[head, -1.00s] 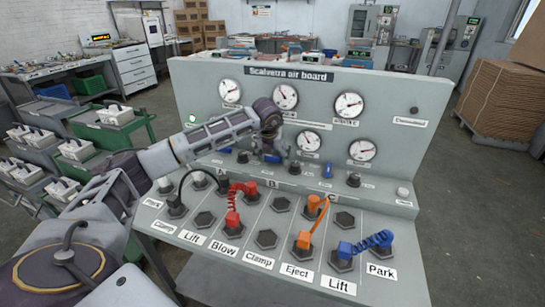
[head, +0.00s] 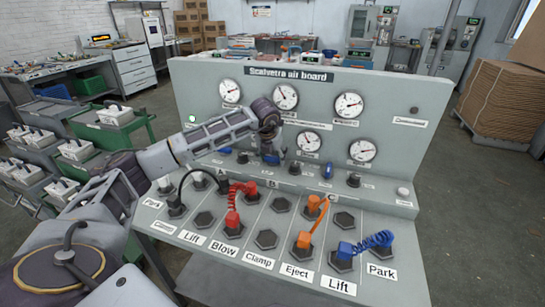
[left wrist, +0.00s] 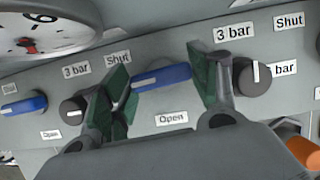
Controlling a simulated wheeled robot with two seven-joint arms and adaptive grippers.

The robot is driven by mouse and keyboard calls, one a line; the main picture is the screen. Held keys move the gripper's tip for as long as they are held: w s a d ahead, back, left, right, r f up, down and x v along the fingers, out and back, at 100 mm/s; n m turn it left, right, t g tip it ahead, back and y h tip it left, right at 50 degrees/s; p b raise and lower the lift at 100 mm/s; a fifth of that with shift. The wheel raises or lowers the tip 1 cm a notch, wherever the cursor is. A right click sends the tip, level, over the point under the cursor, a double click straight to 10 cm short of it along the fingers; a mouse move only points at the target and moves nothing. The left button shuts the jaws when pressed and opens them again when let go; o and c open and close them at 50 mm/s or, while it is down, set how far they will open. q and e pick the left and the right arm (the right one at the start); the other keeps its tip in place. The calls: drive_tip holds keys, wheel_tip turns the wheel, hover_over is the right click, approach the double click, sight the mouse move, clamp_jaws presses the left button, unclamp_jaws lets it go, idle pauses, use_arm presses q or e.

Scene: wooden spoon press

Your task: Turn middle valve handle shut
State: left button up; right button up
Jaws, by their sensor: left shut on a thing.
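The middle valve handle is a blue lever, seen between my fingers in the left wrist view (left wrist: 165,76) and under my gripper in the head view (head: 271,160). It lies nearly level, slightly tilted, with its white mark toward the left. A "Shut" label (left wrist: 117,59) is at its upper left and an "Open" label (left wrist: 171,118) below it. My left gripper (left wrist: 163,80) is shut on the handle, one green-padded finger at each end; it also shows in the head view (head: 273,147). My right gripper is not in view.
Dark regulator knobs stand close on both sides, left (left wrist: 73,110) and right (left wrist: 251,76). Another blue handle (left wrist: 24,104) is at the left, and one at the right in the head view (head: 328,171). Gauges (head: 285,96) rise behind; hoses (head: 375,240) cross the front shelf.

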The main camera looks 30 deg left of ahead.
use_arm(q)
drive_tip(key=shift+m, duration=0.4)
drive_tip(key=o, duration=0.9)
drive_tip(key=shift+o, duration=0.6)
drive_tip(key=v, duration=1.2)
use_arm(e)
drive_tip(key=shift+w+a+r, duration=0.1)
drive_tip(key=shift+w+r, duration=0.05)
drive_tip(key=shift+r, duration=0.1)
use_arm(q)
drive_tip(key=shift+a, duration=0.1)
